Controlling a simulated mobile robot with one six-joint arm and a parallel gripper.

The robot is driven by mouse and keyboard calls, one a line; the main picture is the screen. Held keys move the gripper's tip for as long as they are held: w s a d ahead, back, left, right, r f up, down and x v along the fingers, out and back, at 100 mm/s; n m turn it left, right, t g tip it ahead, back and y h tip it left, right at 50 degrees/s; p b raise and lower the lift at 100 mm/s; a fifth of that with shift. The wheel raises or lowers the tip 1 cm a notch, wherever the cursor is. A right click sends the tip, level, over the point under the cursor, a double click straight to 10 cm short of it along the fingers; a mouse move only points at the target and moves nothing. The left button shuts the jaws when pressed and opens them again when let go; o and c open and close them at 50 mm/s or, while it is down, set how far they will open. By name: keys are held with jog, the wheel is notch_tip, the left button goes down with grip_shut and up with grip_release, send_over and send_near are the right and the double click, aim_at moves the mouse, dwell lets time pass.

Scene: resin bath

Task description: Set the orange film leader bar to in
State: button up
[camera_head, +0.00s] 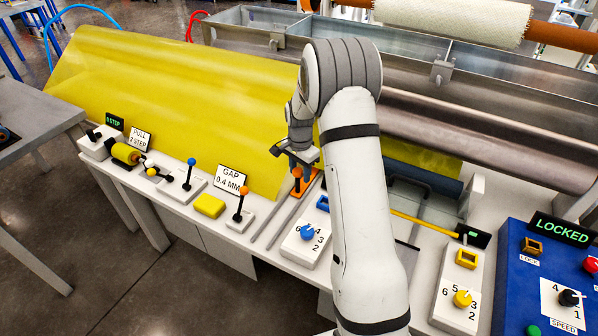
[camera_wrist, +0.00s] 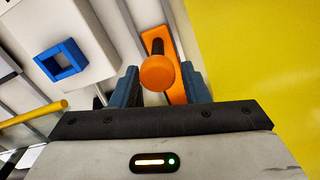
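The orange film leader bar is a lever with a round orange knob (camera_wrist: 157,72) on a dark stem, rising from a long orange plate (camera_wrist: 173,45). In the head view its knob (camera_head: 297,172) and orange plate (camera_head: 299,198) stand on the bench beside the yellow film, right under my gripper. My gripper (camera_head: 296,158) points down at it. In the wrist view my gripper's (camera_wrist: 160,86) two blue-grey fingers are apart, one on each side of the knob, with small gaps showing. The lower stem is partly hidden behind the knob.
A yellow film sheet (camera_head: 180,100) slopes down to the left. A blue dial (camera_head: 307,232) with a blue square frame (camera_head: 323,203) stands close on the right. An orange-knobbed lever (camera_head: 243,190) by the "GAP 0.4 MM" sign (camera_head: 231,181) is on the left. A "LOCKED" display (camera_head: 562,231) is at right.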

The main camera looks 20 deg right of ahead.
jog(key=shift+o, duration=0.7)
jog(key=shift+s+a, duration=0.1)
jog(key=shift+a, duration=0.1)
notch_tip(320, 180, up, 8)
jog(key=shift+f, duration=0.1)
jog(key=s+a+r+n, duration=0.2)
jog(key=s+r+n, duration=0.1)
jog(key=s+r, duration=0.4)
jog(key=s+a+r+n+t, duration=0.1)
jog(key=s+a+r+n, duration=0.1)
jog(key=s, duration=1)
jog(key=s+a+r+n+t, duration=0.1)
jog(key=s+r+n, duration=0.3)
jog(key=s, duration=0.9)
jog(key=a+n+p, duration=0.1)
jog(key=n, duration=0.2)
jog(key=shift+t, duration=0.3)
